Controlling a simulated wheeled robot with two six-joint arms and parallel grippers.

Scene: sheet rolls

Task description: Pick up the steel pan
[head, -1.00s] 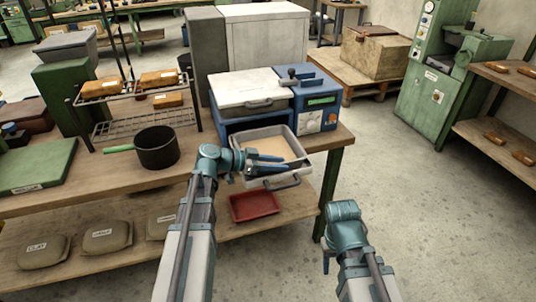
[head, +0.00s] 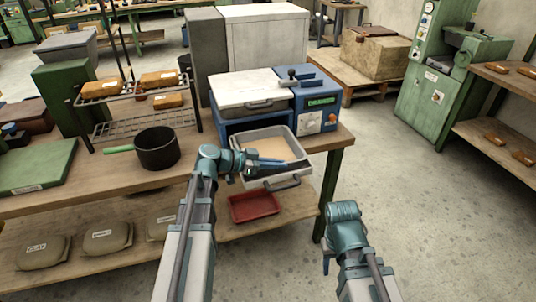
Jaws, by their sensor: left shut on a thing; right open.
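The steel pan (head: 292,143), a grey rectangular tray with a pale sandy floor, juts out at the front of the blue machine (head: 316,122), with a dark handle (head: 287,184) on its near side. My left gripper (head: 290,166) reaches in from the left and is shut on the pan's near rim. Its fingers hide part of that rim, so the exact contact is hard to see. My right gripper (head: 326,264) is open and empty, low over the floor right of the table and mostly hidden by its own wrist.
A dark pot (head: 157,150) with a green handle stands on the table left of my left arm. A red tray (head: 254,207) and several labelled bags (head: 107,238) lie on the lower shelf. A wire rack (head: 143,124) stands behind the pot.

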